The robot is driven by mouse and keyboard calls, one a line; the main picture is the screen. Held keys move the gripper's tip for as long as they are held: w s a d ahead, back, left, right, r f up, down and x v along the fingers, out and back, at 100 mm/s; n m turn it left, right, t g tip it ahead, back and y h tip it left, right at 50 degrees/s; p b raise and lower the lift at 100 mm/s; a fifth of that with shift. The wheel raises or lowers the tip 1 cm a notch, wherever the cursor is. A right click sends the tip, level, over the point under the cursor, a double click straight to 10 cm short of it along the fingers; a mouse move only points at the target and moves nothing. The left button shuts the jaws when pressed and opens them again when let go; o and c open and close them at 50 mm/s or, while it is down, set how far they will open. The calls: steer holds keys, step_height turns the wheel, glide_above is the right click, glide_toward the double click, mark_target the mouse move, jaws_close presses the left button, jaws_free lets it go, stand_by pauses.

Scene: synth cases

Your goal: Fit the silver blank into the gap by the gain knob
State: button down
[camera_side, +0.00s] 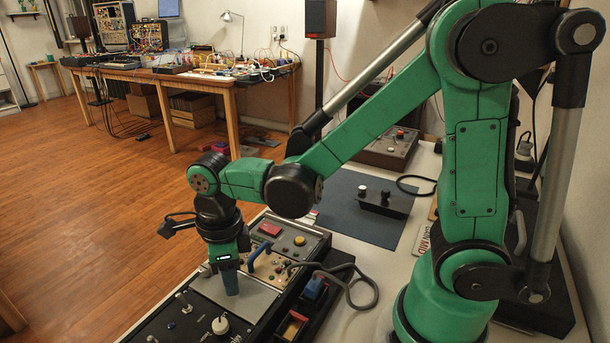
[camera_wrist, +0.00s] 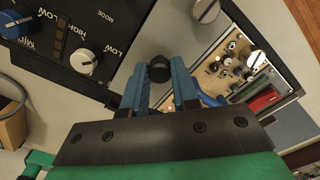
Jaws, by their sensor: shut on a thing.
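The silver blank (camera_side: 258,299) is a flat plate over the console, between the black module with white knobs and the beige module. It also shows in the wrist view (camera_wrist: 137,55), beside the black panel's edge. My gripper (camera_side: 230,284) points down over the plate. In the wrist view its blue fingers (camera_wrist: 159,85) are shut on a small black knob (camera_wrist: 159,68) on the blank. I cannot tell whether the blank sits flush or slightly raised. A white knob (camera_side: 220,325) stands on the black module; no gain label is readable.
The beige module (camera_side: 285,262) has a blue handle (camera_side: 259,256), buttons and a grey cable. A black open tray (camera_side: 318,305) with small parts stands right of the console. A dark mat (camera_side: 352,205) lies behind. A cluttered bench (camera_side: 190,75) is far off.

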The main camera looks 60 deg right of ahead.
steer(key=shift+f, duration=0.1)
steer(key=c, duration=0.6)
jaws_free()
steer(key=shift+r, duration=2.85)
